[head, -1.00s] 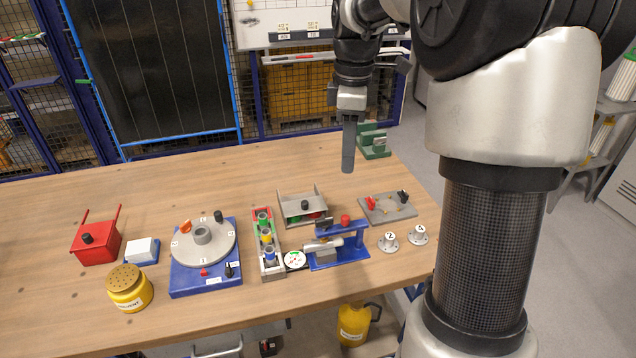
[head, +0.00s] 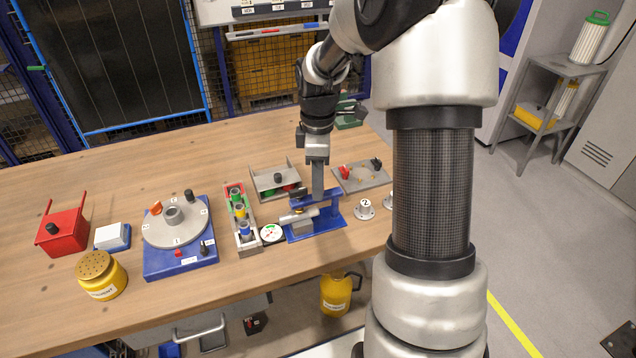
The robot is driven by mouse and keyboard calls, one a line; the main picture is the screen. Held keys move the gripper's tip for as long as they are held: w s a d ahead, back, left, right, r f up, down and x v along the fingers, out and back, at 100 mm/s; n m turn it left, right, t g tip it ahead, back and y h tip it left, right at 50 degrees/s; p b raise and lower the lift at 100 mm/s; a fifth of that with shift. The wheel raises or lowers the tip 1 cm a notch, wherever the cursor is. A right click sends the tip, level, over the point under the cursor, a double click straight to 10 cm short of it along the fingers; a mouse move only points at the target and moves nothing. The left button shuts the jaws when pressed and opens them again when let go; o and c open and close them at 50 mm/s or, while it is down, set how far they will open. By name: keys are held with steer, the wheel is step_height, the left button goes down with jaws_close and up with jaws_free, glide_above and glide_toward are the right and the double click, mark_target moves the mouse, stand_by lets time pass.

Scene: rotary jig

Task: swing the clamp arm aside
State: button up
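The blue fixture (head: 333,218) stands near the table's right front, with a silver cylinder (head: 297,215) lying across its left side. A blue bar across its top looks like the clamp arm; the dark part at its left end (head: 297,192) is small. My gripper (head: 317,198) points straight down at the top of this fixture and covers the place of its red knob. I see the fingers edge-on as one grey strip, so their opening is hidden. I cannot tell whether they touch the knob.
Left of the fixture are a round white dial (head: 271,233), a tray of coloured cups (head: 254,238) and a turntable on a blue base (head: 181,262). Behind stand a grey bracket (head: 262,184) and a grey plate with a red part (head: 372,181). A numbered knob (head: 365,210) is close right.

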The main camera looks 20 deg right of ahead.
steer(key=shift+f, duration=0.25)
jaws_close()
steer(key=shift+w, duration=0.1)
steer(key=w+d+m+p, duration=0.3)
steer(key=w+d+m, duration=0.1)
steer(key=m, duration=1.4)
steer(key=shift+w+d, duration=0.15)
steer(key=shift+d, duration=0.2)
steer(key=shift+r, duration=0.1)
stand_by(0.5)
